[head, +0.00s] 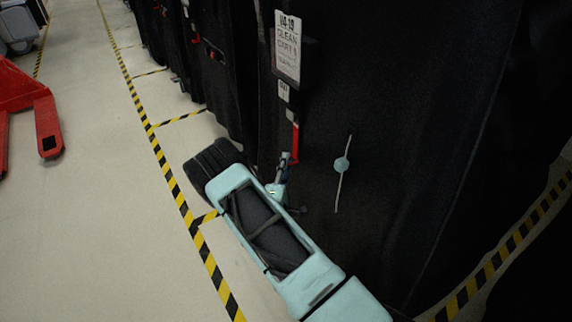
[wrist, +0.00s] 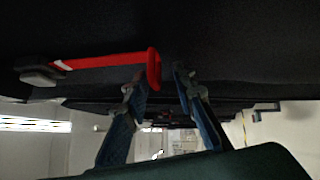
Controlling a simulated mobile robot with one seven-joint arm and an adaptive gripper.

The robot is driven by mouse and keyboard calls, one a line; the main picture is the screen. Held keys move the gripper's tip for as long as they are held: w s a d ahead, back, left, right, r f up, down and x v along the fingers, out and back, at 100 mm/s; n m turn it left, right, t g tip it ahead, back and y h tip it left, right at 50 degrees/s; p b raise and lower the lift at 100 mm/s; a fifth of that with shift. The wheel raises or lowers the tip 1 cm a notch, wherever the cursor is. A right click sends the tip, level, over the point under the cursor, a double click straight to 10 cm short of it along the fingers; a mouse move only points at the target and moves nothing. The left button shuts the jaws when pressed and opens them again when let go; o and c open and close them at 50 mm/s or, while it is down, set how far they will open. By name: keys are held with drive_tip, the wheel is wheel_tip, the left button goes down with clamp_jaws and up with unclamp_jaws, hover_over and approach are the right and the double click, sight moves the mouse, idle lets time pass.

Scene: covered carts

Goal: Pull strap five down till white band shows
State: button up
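In the wrist view the red strap (wrist: 105,62) runs from a dark buckle (wrist: 40,76) to a folded red end. A small white patch shows on it beside the buckle. My gripper (head: 288,160) is low at the cover, by the strap's lower end. In the wrist view my gripper (wrist: 160,82) has its fingers apart. The strap's folded end is near the left fingertip, partly in line with the gap; contact cannot be told. No strap number is readable.
A sign reading "V4-19 clean cart" (head: 287,47) hangs above the strap. More covered carts with red straps (head: 213,50) stand in a row behind. Yellow-black floor tape (head: 168,175) marks the aisle. A red pallet-truck-like object (head: 46,125) stands left; the floor between is clear.

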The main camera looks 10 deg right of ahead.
drive_tip(key=v, duration=1.2)
drive_tip(key=shift+w, duration=0.1)
